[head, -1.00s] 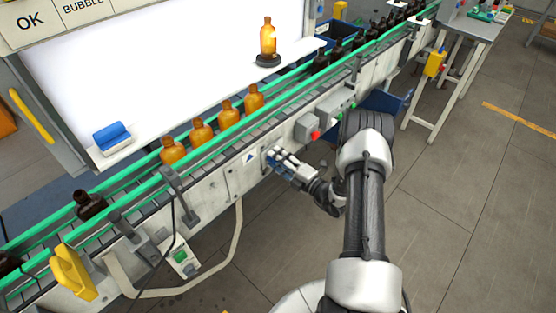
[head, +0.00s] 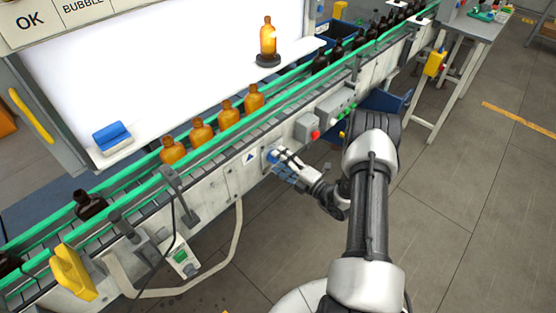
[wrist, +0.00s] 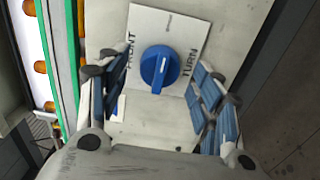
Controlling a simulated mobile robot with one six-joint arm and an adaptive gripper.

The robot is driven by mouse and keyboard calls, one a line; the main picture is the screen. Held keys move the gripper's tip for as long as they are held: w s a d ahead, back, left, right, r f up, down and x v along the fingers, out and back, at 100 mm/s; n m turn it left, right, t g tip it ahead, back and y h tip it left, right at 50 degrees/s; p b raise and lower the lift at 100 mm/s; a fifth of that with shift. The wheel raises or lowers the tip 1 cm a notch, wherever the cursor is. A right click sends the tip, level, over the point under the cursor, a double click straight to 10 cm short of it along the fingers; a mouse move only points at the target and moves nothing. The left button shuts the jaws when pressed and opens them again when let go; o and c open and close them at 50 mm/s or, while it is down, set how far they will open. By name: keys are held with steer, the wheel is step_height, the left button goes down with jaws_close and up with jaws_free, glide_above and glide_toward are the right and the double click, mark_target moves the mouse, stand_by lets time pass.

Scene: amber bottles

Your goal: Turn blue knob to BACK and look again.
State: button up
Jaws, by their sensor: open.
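The blue knob (wrist: 160,68) sits on a white plate (wrist: 180,22) on the conveyor's side panel. In the wrist view the plate reads FRONT on the left and TURN on the right; a small word at the top is too small to read. The knob's ridge runs nearly up and down in that view. My gripper (wrist: 162,82) is open, with one finger on each side of the knob and gaps between. In the head view my gripper (head: 277,158) is at the panel, and the knob (head: 270,154) is partly hidden by it. One amber bottle (head: 268,38) stands on a dark round base before the lit white screen.
Several amber bottles (head: 197,131) stand on the conveyor (head: 216,148) behind green rails. A grey box with a red button (head: 313,133) is right of the knob. A black cable hangs to the left. The floor in front is clear.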

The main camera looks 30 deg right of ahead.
steer(key=v, duration=1)
steer(key=shift+s, duration=0.2)
steer(key=a+r+n+g+y, duration=0.6)
steer(key=a+r+n+y, duration=0.1)
steer(key=a+r+n, duration=0.55)
steer(key=s+a+r+n+g+h, duration=0.1)
steer(key=s+a+r+n+g, duration=0.75)
steer(key=n, duration=0.55)
steer(key=s+a+r+n+g+h, duration=0.35)
steer(key=s+n+h, duration=0.25)
steer(key=s+n, duration=0.4)
steer(key=s+d+r+n+t+h, duration=0.4)
steer(key=r+n+t+h, duration=0.1)
steer(key=n, duration=0.8)
steer(key=shift+s+r+n+t+h, duration=0.2)
steer(key=shift+s+n+t+h, duration=0.15)
steer(key=shift+h, duration=0.25)
